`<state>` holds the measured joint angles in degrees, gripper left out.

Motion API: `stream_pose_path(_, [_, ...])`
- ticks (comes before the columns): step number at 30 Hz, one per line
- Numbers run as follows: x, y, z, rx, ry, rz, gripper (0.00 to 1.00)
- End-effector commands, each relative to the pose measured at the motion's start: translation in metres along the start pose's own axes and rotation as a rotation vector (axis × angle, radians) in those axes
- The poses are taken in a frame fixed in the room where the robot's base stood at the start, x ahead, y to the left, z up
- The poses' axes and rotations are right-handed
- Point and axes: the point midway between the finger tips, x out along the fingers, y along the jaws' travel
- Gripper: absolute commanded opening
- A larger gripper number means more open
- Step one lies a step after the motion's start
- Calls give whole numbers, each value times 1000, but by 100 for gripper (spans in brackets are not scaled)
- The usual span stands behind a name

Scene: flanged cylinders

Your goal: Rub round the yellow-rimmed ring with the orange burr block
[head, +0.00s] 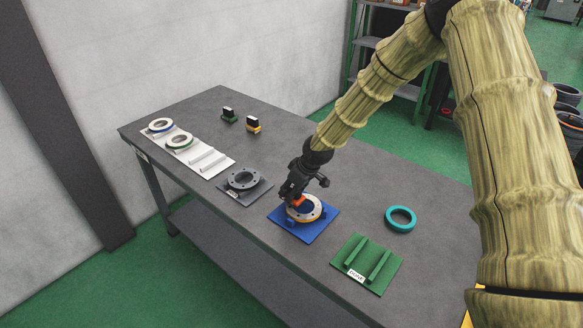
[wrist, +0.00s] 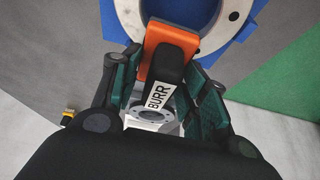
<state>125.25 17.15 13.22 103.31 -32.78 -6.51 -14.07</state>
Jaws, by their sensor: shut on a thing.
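The ring with the yellow rim (head: 312,216) lies on a blue plate (head: 289,226) near the middle of the table's front side. Part of the ring (wrist: 218,38) also shows at the top of the wrist view. My gripper (head: 293,197) is over the left side of the ring. It is shut on the orange burr block (wrist: 176,38), which has a black grip and a white label reading BURR. The block's orange end overlaps the ring's edge in the wrist view; I cannot tell whether they touch. In the head view the gripper hides most of the block (head: 298,201).
A dark flanged part (head: 243,179) sits on a grey plate left of the ring. A green plate with rails (head: 366,265) and a teal ring (head: 400,218) lie right. A white rack with rings (head: 215,167) and green and yellow blocks (head: 253,125) stand farther left.

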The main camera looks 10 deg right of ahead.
Motion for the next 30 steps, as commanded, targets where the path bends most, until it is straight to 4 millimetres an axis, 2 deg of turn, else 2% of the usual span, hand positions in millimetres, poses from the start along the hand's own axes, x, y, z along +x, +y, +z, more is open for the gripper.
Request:
stream_pose_path(1, [-18,0,-10,-2,4,1,18])
stream_pose_path(2, [-25,0,-12,-2,4,1,18])
stream_pose_path(18, [-65,-2,-32,-4,2,-1,18])
stream_pose_path(30, [-72,-3,-35,-5,1,-2,18])
